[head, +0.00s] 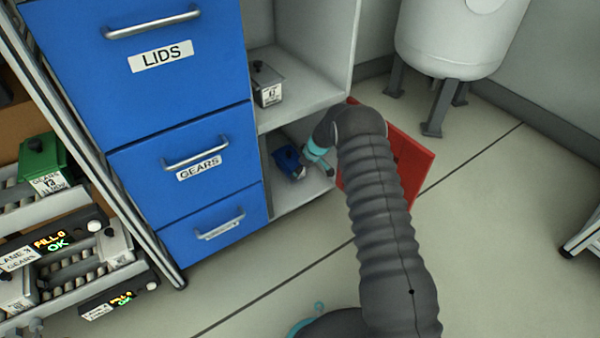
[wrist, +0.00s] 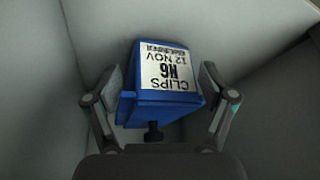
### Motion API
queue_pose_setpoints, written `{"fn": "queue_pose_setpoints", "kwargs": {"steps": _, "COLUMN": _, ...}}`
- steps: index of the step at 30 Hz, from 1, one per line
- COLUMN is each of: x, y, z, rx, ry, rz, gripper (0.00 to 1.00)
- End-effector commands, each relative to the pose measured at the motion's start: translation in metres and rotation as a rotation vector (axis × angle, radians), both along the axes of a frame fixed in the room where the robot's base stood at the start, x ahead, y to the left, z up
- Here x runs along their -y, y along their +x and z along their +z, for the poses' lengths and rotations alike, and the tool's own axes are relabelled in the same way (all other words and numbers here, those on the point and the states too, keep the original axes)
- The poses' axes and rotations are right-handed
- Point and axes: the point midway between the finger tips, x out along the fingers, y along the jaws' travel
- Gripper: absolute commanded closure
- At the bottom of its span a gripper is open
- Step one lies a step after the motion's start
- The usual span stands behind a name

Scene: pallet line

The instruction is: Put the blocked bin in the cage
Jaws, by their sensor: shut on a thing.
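A blue bin (head: 288,162) with a dark knob sits in the lower open compartment (head: 308,191) of the cabinet, which has a red door (head: 408,150) swung open at its right. I take this compartment to be the cage. In the wrist view the blue bin (wrist: 161,85) carries a white label, upside down, reading CLIPS, 12 NOV and what looks like N6. My gripper (wrist: 160,98) has a finger on each side of the bin and is shut on it. In the head view my gripper (head: 312,166) reaches into the compartment; its fingertips are partly hidden.
A grey bin (head: 268,87) stands on the shelf above. Blue drawers, LIDS (head: 170,87) and GEARS (head: 212,145), are left of the compartment. Lanes with a green bin (head: 42,160) are at far left.

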Motion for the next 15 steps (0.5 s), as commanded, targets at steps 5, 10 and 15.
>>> {"fn": "queue_pose_setpoints", "kwargs": {"steps": 5, "x": -0.0001, "y": 0.001, "z": -0.008, "rx": 0.002, "ry": 0.001, "rz": -0.002, "gripper": 0.84}}
{"fn": "queue_pose_setpoints", "kwargs": {"steps": 10, "x": 0.0006, "y": -0.0002, "z": -0.0095, "rx": 0.0, "ry": 0.0, "rz": -0.001, "gripper": 0.06}}
{"fn": "queue_pose_setpoints", "kwargs": {"steps": 15, "x": 0.0004, "y": 0.0, "z": -0.0092, "rx": 0.0, "ry": 0.0, "rz": -0.001, "gripper": 0.0}}
